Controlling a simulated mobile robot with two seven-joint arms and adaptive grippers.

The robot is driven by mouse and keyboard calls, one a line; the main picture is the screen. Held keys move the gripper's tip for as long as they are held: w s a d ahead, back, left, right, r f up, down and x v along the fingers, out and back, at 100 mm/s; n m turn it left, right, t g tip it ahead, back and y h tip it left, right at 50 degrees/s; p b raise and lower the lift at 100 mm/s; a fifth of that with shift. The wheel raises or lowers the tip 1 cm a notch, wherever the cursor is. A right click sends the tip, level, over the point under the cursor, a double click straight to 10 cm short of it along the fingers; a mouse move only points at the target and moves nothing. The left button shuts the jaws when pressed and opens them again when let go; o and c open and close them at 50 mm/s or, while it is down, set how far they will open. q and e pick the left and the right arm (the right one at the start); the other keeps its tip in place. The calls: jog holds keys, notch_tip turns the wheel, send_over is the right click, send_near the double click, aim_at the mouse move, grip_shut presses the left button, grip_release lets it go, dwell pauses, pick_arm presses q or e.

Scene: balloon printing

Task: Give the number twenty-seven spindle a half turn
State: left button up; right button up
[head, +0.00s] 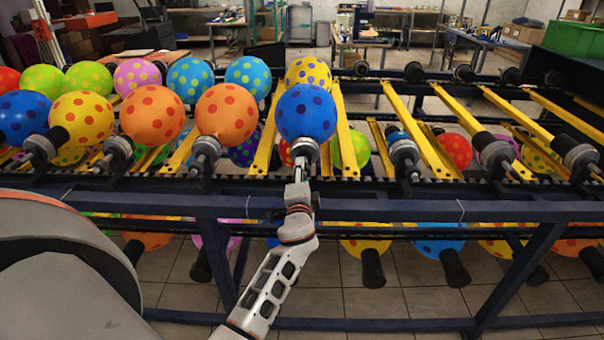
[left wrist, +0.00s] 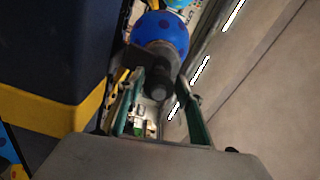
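A blue balloon with darker blue dots (head: 306,112) sits on a dark spindle (head: 305,148) in the front row of the rack. My left gripper (head: 299,172) is just below and in front of that spindle. In the left wrist view the same blue balloon (left wrist: 163,36) shows with the spindle's dark end (left wrist: 160,85) in front of it. The green fingers of my left gripper (left wrist: 163,95) are spread, one on each side of the spindle end, with gaps visible. I cannot read any spindle number. My right gripper is out of view.
Orange balloons (head: 226,112) and other dotted balloons stand on neighbouring spindles to the left. An empty spindle (head: 404,155) is to the right. A dark blue rail (head: 450,208) runs across the front, with more balloons hanging below it. Yellow bars (head: 345,135) cross the rack.

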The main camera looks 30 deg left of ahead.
pick_arm(q)
jog(key=shift+o, duration=0.3)
jog(key=shift+s+d, duration=0.1)
jog(key=v, duration=1.1)
jog(key=shift+s, duration=0.35)
jog(key=shift+d, duration=0.1)
jog(key=s+d+f+n+g+h, duration=0.1)
jog(key=s+d+f+h, duration=0.3)
jog(key=f, duration=0.4)
jog(key=s+d+f+h, duration=0.3)
jog(key=s+d+f, duration=0.1)
jog(key=f, duration=0.4)
jog(key=s+d+f+n+g+h, duration=0.1)
jog(key=s+d+f+n+h, duration=0.1)
jog(key=s+d+f, duration=0.2)
jog(key=s+d+f+n+g+h, duration=0.2)
jog(key=s+f, duration=0.4)
jog(key=s, duration=0.5)
jog(key=d+h, duration=0.1)
jog(key=d, duration=0.1)
jog(key=shift+d, duration=0.3)
